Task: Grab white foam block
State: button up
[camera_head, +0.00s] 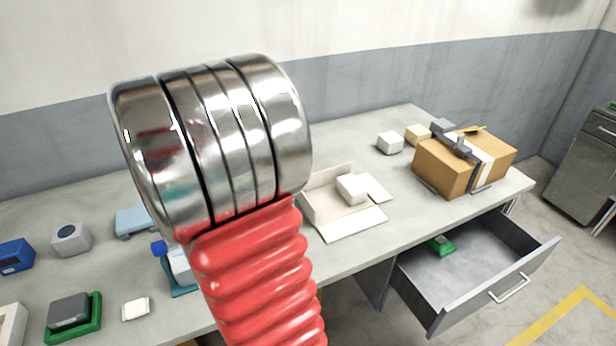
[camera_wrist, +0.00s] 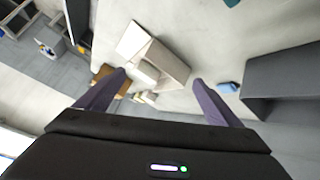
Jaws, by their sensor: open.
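A white block (camera_head: 351,189) sits inside an open cream carton (camera_head: 337,230) on the bench in the head view. Another white block (camera_head: 390,142) stands farther back on the bench, beside a pale yellow block (camera_head: 417,134). I cannot tell by material which one is foam. In the wrist view, my gripper (camera_wrist: 159,77) is open, its two purple fingers apart with nothing held. The open carton (camera_wrist: 170,62) shows beyond and between the fingertips, with a white block (camera_wrist: 147,72) at it. The head view does not show my gripper; my red and metal arm fills its middle.
A taped brown box (camera_head: 440,168) stands at the bench's right end. An open drawer (camera_head: 470,262) with a green item juts out below. Several small items, including a grey block in a green tray (camera_head: 72,316), lie at the left.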

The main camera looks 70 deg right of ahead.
aim_at(350, 184)
jog(key=s+d+f+m+g, duration=0.1)
jog(key=s+d+f+m, duration=0.1)
jog(key=d, duration=0.3)
jog(key=s+d+f+m+g+h, duration=0.1)
jog(key=s+d+f+m+g, duration=0.1)
jog(key=d, duration=0.3)
jog(key=s+d+f+m+g+h, duration=0.1)
jog(key=s+d+f+m, duration=0.1)
jog(key=d, duration=0.4)
jog(key=shift+s+m, duration=0.3)
jog(key=shift+m, duration=0.2)
jog(key=shift+s+f, duration=0.1)
jog(key=x, duration=0.8)
jog(key=shift+s+d, duration=0.1)
jog(key=shift+d, duration=0.05)
jog(key=shift+x, duration=2.65)
jog(key=c, duration=0.8)
